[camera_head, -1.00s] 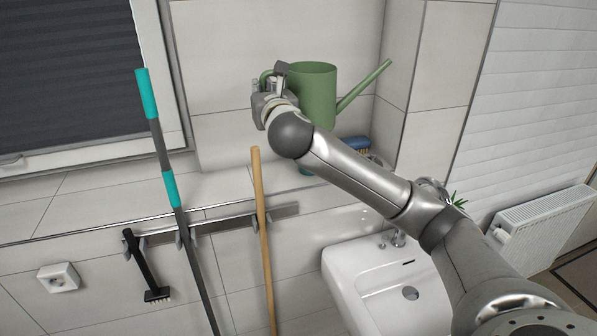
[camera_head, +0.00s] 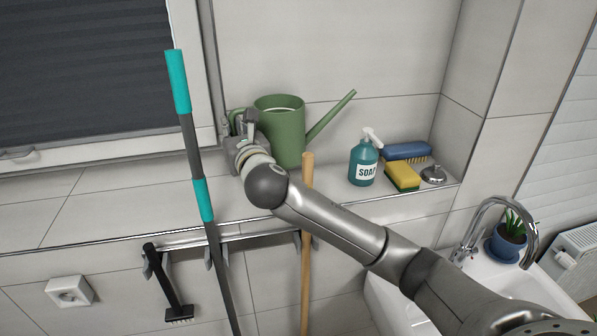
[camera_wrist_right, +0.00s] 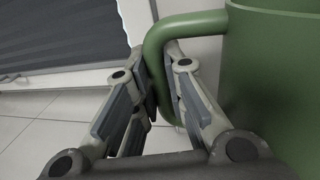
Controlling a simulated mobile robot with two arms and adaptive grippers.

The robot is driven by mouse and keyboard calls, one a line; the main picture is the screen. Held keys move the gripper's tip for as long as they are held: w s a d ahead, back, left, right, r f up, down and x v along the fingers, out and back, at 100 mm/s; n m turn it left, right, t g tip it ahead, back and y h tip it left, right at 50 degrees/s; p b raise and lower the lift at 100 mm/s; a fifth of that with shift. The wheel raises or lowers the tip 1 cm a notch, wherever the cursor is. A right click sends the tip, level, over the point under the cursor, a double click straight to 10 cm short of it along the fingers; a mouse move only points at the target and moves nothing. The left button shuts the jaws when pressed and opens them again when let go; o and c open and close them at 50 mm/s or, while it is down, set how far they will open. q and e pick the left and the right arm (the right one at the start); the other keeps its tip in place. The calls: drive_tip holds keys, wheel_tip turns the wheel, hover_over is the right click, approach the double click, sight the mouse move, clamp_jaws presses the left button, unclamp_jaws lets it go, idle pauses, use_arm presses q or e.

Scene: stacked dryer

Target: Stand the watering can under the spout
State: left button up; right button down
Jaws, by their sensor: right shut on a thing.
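The green watering can (camera_head: 281,135) is upright at the tiled ledge, its long spout pointing up to the right. I cannot tell whether its base touches the ledge. My right gripper (camera_head: 243,124) is at its left side, shut on the handle. In the right wrist view the fingers (camera_wrist_right: 163,88) close around the green handle (camera_wrist_right: 182,27), beside the can's body (camera_wrist_right: 275,75). The curved chrome tap spout (camera_head: 503,203) stands at the white basin (camera_head: 480,290), lower right. My left gripper is not in view.
On the ledge right of the can stand a teal soap bottle (camera_head: 363,162), a yellow sponge (camera_head: 402,177), a blue brush (camera_head: 407,151) and a metal plug (camera_head: 433,175). A potted plant (camera_head: 508,243) is behind the tap. Upright poles (camera_head: 194,150) stand in front of the ledge.

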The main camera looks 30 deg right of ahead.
wheel_tip(320, 180, down, 10)
drive_tip(key=shift+s+r+p, duration=0.15)
drive_tip(key=shift+p, duration=0.75)
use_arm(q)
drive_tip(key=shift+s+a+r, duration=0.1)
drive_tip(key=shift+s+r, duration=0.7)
use_arm(e)
drive_tip(key=c, duration=1.5)
unclamp_jaws()
